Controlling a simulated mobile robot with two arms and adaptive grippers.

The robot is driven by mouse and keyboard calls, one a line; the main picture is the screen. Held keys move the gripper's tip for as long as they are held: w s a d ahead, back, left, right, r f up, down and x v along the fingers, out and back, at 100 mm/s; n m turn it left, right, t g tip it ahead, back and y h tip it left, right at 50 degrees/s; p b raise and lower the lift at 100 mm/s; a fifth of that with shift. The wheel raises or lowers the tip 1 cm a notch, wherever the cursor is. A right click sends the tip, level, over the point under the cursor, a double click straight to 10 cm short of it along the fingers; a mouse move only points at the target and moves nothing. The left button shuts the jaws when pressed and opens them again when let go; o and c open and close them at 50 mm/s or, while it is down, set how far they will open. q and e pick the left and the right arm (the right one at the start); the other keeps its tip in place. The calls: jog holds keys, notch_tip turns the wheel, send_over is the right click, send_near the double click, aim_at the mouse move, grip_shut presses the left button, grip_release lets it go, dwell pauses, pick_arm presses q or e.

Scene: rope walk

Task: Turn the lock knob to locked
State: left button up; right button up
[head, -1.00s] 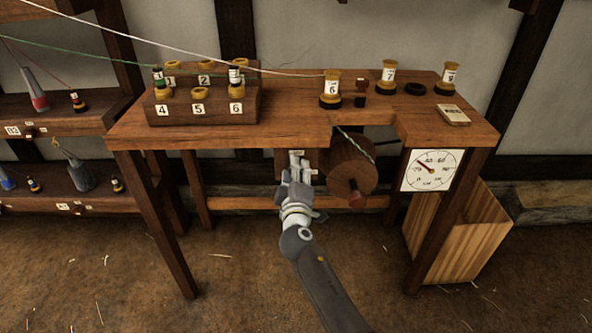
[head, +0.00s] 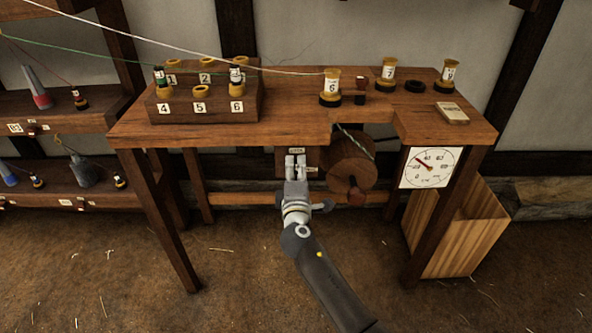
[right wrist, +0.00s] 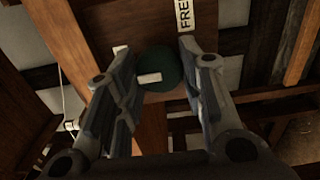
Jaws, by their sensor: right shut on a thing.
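The lock knob (right wrist: 162,66) is a dark green round knob with a white mark on its face, seen in the right wrist view. It sits between the two fingers of my right gripper (right wrist: 163,68), which is shut on it. A white label reading "FRE…" (right wrist: 184,14) is beside the knob, partly cut off by the frame edge. In the head view my right gripper (head: 295,163) is at the small wooden panel under the bench and hides the knob. My left gripper is not in view.
A wooden drum (head: 351,165) with a handle (head: 357,198) is just right of my right gripper. The bench top (head: 290,120) is above it. A dial gauge (head: 431,167) and a wooden bin (head: 455,240) are further right. Shelves with spools stand at left.

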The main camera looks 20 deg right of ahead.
jog(key=shift+a, duration=0.1)
jog(key=o, duration=1)
jog(key=shift+s+a, duration=0.1)
jog(key=shift+s, duration=0.2)
jog(key=v, duration=1.1)
jog(key=shift+s, duration=0.15)
